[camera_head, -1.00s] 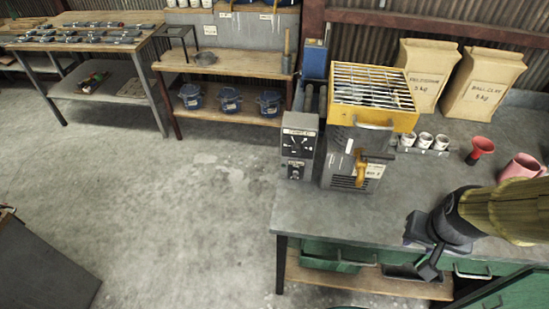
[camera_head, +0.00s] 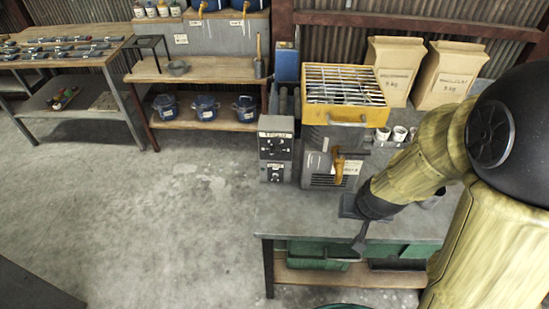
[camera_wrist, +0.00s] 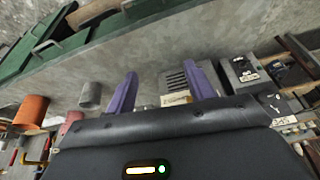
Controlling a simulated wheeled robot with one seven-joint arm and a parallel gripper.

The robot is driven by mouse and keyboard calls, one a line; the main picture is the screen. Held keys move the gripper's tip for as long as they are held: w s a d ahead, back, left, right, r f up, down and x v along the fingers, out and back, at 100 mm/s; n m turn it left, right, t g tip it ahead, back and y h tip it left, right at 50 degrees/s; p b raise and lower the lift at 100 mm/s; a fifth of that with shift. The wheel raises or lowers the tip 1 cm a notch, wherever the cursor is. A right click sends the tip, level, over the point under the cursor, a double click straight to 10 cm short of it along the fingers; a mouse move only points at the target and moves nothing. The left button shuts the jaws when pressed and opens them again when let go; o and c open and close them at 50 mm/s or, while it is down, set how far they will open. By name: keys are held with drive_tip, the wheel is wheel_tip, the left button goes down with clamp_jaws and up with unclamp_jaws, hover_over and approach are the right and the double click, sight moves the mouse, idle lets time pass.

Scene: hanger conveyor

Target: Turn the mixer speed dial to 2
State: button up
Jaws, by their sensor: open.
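The mixer, a grey machine with a yellow grated top (camera_head: 345,85), stands on the grey bench at the middle right of the head view. A dark control box (camera_head: 276,148) with dial panels is on its left side; its markings are too small to read. In the wrist view a box with small dial faces (camera_wrist: 243,72) shows at the right. My gripper (camera_head: 358,222) hangs above the bench, in front of the mixer and to the right of the control box. In the wrist view its two purple fingers (camera_wrist: 165,90) are wide apart with nothing between them.
Two paper sacks (camera_head: 390,68) stand behind the mixer, with small white cups (camera_head: 391,134) to its right. Green drawers (camera_head: 320,252) are under the bench. A wooden shelf unit (camera_head: 192,68) with blue pots is at the back left. The floor to the left is clear.

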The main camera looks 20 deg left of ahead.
sight(274, 154)
drive_tip(key=w+a+f+n+t+h, duration=0.1)
drive_tip(key=a+f+n+t, duration=0.25)
drive_tip(key=a, duration=0.35)
drive_tip(key=w+a+f+n+t+h, duration=0.1)
drive_tip(key=w+a+f+n+t, duration=0.2)
drive_tip(key=a, duration=0.4)
drive_tip(key=s+a+r+n+t+y, duration=0.3)
drive_tip(key=s+a+n+t, duration=0.2)
drive_tip(key=a, duration=0.4)
drive_tip(key=shift+s+r+t+y+b, duration=0.35)
drive_tip(key=shift+s+t, duration=0.3)
drive_tip(key=shift+t, duration=0.4)
drive_tip(key=shift+w+a+f, duration=0.1)
drive_tip(key=shift+w+a, duration=0.05)
drive_tip(key=w+p, duration=0.1)
drive_tip(key=w, duration=0.4)
drive_tip(key=w+a+p, duration=0.1)
drive_tip(key=w+p, duration=0.1)
drive_tip(key=w, duration=0.4)
drive_tip(key=w+a+p, duration=0.1)
drive_tip(key=w+p, duration=0.1)
drive_tip(key=w, duration=0.4)
drive_tip(key=shift+a, duration=0.2)
